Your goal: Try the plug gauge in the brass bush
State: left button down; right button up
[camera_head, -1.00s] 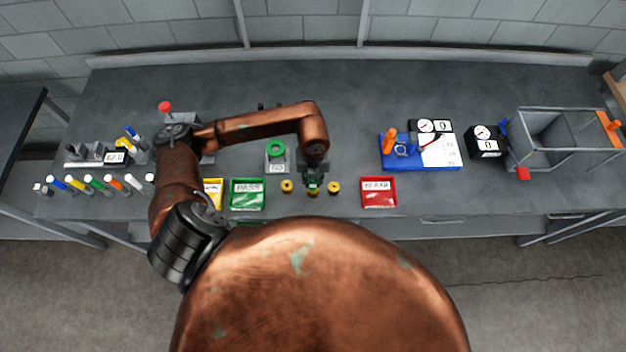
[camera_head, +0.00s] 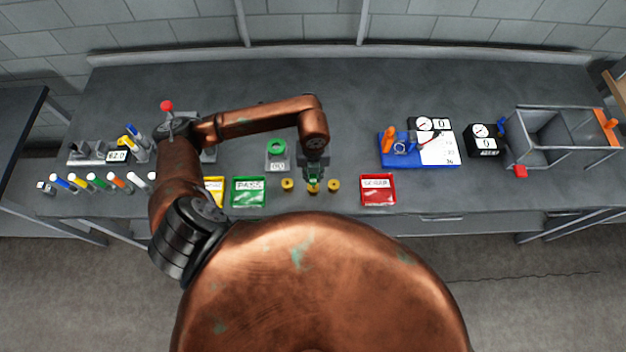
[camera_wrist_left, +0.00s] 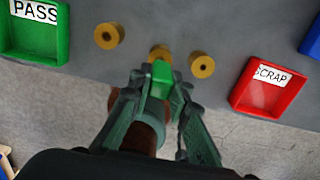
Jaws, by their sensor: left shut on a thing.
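My left gripper (camera_head: 314,176) reaches down at the middle of three brass bushes. It is shut on a green-handled piece (camera_wrist_left: 160,72), which looks like the plug gauge. The middle brass bush (camera_head: 314,188) shows just beyond the handle in the left wrist view (camera_wrist_left: 160,51). The gauge's lower end is hidden, so I cannot tell whether it is in the bore or above it. One brass bush stands to the left (camera_head: 288,184) and another to the right (camera_head: 334,184). My right gripper is not in view.
A green PASS tray (camera_head: 248,205) lies left of the bushes and a red SCRAP tray (camera_head: 378,203) right of them. A green ring on a grey stand (camera_head: 277,164) is behind. Several coloured-handled gauges (camera_head: 97,180) lie at the left. The bench between the stand and blue board (camera_head: 400,164) is mostly clear.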

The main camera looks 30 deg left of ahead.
pick_arm(q)
jog(key=shift+r+p, duration=1.3)
jog(key=shift+r, duration=1.15)
